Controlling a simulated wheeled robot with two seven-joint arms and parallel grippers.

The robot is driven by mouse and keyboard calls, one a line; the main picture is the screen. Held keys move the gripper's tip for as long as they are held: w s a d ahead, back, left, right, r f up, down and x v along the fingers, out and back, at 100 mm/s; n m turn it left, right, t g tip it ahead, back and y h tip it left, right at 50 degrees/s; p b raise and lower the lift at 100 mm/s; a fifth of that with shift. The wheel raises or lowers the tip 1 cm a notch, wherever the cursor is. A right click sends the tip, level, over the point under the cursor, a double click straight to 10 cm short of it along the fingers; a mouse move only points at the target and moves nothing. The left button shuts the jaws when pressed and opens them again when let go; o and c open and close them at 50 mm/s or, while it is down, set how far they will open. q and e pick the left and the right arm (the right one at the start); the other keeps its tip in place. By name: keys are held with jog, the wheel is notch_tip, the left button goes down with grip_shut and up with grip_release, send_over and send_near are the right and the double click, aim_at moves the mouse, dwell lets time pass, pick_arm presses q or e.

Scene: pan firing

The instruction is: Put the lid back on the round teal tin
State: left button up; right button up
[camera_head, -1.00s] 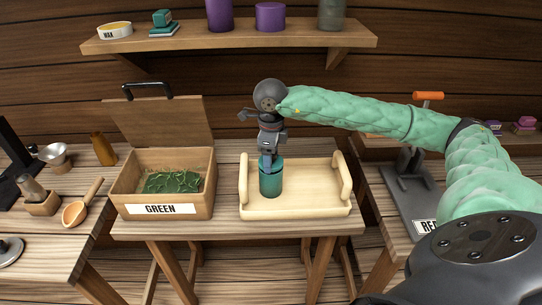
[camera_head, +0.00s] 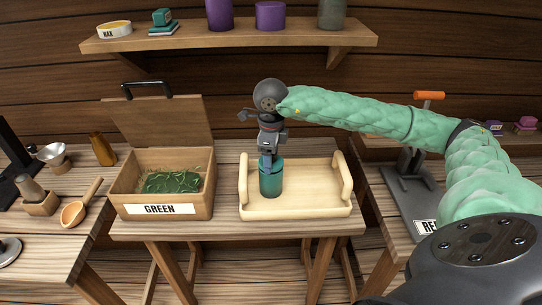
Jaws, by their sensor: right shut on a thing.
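The round teal tin (camera_head: 271,183) stands upright on the light wooden tray (camera_head: 312,205), towards its left side. My right gripper (camera_head: 271,161) points straight down at the top of the tin, with its fingers at the tin's upper rim. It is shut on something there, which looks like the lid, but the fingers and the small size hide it. I cannot tell whether the lid sits fully on the tin. My left gripper is not in view.
An open wooden box labelled GREEN (camera_head: 160,210) stands left of the tray, its hinged cover raised. A shelf (camera_head: 230,42) with several tins runs above. A wooden scoop (camera_head: 76,212) lies at left; a press with an orange handle (camera_head: 428,95) stands at right.

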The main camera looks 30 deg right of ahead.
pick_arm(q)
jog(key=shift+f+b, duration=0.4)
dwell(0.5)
pick_arm(e)
jog(key=o, duration=1.2)
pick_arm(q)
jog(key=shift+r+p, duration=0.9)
pick_arm(e)
jog(key=shift+r, duration=3.45)
grip_shut()
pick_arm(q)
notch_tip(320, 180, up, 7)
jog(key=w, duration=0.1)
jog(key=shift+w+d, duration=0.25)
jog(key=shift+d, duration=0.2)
